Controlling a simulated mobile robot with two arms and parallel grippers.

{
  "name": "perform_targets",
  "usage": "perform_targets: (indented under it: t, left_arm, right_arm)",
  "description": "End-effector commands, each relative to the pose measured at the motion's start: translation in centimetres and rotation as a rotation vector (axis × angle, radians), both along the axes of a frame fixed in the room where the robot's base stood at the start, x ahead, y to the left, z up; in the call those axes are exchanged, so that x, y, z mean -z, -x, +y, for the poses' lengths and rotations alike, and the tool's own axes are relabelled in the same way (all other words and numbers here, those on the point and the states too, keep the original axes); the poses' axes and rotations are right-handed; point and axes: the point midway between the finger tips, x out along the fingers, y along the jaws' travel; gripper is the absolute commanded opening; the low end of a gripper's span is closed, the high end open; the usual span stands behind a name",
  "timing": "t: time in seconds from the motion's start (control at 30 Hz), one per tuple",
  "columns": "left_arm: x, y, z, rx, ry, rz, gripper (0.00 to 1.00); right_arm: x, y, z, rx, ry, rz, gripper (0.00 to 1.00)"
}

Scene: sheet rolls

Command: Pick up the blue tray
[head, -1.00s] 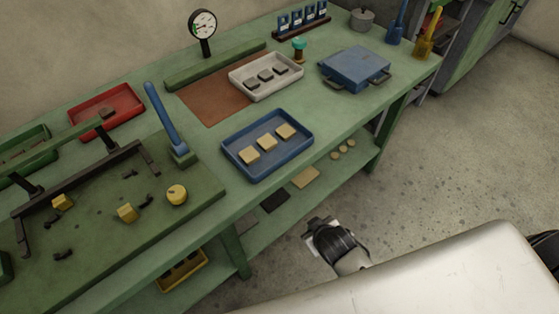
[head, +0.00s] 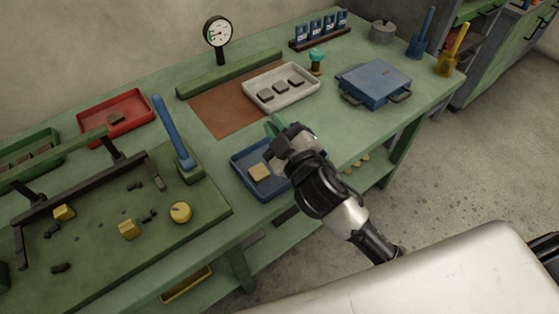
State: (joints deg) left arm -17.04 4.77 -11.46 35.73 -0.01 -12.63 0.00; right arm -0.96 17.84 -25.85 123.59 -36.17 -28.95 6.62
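The blue tray (head: 243,182) lies flat on the green workbench near its front edge. A pale yellow square piece (head: 259,172) shows in it; the rest of its contents and its right part are hidden behind my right gripper. My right gripper (head: 275,138) reaches in from the lower right and is over the tray, with its fingers toward the tray's far side. I cannot tell whether it touches the tray or how far its fingers are apart. My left gripper is not in view.
A white tray (head: 259,97) with dark pieces stands behind, and a blue lidded box (head: 374,82) to the right. A green fixture board with an upright blue handle (head: 172,132) is close on the left. A red tray (head: 129,113) is farther left.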

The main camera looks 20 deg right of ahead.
Motion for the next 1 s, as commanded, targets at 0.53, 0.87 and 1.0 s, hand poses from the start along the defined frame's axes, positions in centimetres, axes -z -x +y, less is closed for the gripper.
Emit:
perform_targets:
  t: [0.53, 0.87, 1.0]
  left_arm:
    - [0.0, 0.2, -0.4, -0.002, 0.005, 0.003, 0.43]
    - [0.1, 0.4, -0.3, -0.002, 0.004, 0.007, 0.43]
    - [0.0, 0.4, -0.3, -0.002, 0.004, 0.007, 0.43]
  right_arm:
    - [2.7, -1.6, 9.7, -1.313, 1.336, -0.728, 0.12]
    - [5.0, -7.2, -8.0, -1.784, 2.008, -0.009, 0.12]
    - [4.6, -7.5, -11.0, -1.822, 2.063, 0.155, 0.12]
